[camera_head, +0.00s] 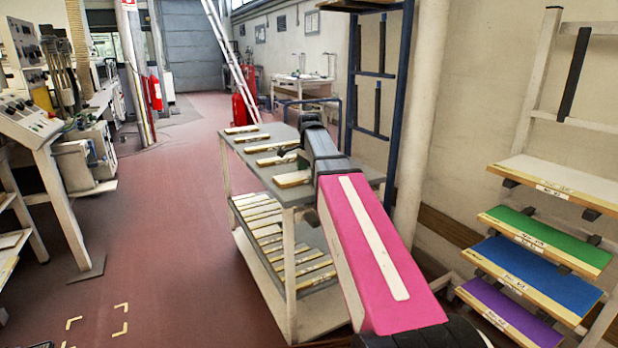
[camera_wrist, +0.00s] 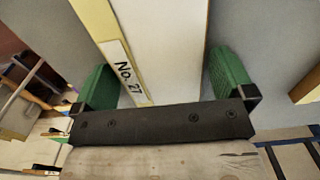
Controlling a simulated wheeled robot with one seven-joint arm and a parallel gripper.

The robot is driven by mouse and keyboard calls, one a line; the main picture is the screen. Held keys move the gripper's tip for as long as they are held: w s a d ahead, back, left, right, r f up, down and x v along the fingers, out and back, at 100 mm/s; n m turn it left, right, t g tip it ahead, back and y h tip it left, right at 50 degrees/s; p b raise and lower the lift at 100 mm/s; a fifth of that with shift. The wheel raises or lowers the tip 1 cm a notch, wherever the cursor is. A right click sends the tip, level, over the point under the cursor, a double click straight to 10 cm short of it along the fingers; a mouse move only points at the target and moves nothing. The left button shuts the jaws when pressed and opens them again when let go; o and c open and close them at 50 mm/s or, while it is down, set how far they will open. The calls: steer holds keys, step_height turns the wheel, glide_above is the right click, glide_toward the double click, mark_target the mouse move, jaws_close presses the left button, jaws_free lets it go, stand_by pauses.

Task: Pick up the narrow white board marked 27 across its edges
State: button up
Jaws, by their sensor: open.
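In the wrist view the narrow white board (camera_wrist: 168,50) has a pale yellow strip along its left side, with a label (camera_wrist: 128,72) reading "No. 27". My gripper (camera_wrist: 163,82) is open, with one green finger on each side of the board. There is a gap on the right; whether the left finger touches cannot be told. In the head view my gripper (camera_head: 291,156) is over the cart top, mostly hidden by my arm. No label there is readable, so I cannot tell which board is 27.
The grey cart top (camera_head: 240,143) carries several boards, including a near one (camera_head: 293,179). More boards lie on its lower shelf (camera_head: 300,250). A blue rack post (camera_head: 403,100) and a rack of coloured boards (camera_head: 545,240) stand right.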

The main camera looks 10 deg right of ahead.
steer(key=c, duration=0.8)
steer(key=shift+r, duration=0.2)
